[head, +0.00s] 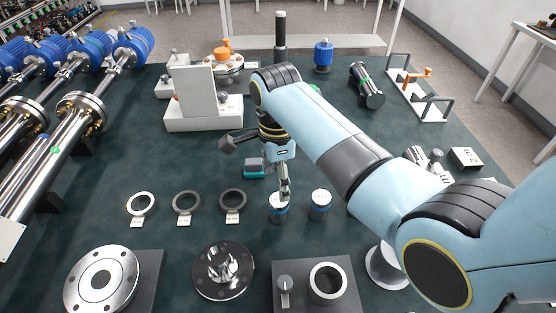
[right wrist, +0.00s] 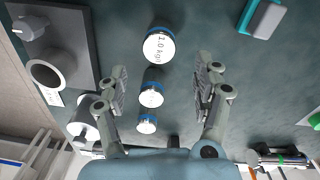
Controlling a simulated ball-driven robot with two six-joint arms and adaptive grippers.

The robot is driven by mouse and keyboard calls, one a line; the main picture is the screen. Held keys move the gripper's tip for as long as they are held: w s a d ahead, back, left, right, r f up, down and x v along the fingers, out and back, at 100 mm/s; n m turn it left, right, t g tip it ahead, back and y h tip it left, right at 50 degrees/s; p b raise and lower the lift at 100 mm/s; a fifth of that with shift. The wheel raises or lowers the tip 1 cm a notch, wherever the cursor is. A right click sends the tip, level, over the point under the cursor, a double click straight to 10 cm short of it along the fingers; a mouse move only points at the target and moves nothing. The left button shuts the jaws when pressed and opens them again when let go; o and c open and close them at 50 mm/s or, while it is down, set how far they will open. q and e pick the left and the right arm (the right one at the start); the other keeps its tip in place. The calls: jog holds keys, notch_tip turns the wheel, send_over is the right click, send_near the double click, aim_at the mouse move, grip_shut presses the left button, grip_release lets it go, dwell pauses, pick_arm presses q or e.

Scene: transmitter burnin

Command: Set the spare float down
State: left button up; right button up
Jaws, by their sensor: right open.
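Cylinders with white tops and blue bands stand upright on the dark green table. In the head view, one cylinder (head: 278,212) is just below my right gripper and another (head: 320,204) stands to its right. In the right wrist view three show in a row, the largest (right wrist: 159,46) with "1.0 kg" lettering on top. My right gripper (head: 284,192) is open; its two fingers show apart in the right wrist view (right wrist: 162,70), with nothing held between them. I cannot tell which thing is the spare float. My left gripper is not in view.
A teal-and-grey block (head: 254,169) lies left of the gripper. Three rings (head: 187,203) lie to the left with labels. A grey block with a round opening (head: 315,270) and a flanged disc (head: 223,271) are at the front. A white stand (head: 203,110) is behind.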

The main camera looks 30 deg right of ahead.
aim_at(278, 198)
notch_tip(278, 198, up, 5)
jog(key=shift+w+r, duration=0.1)
jog(key=shift+r, duration=0.05)
dwell(0.5)
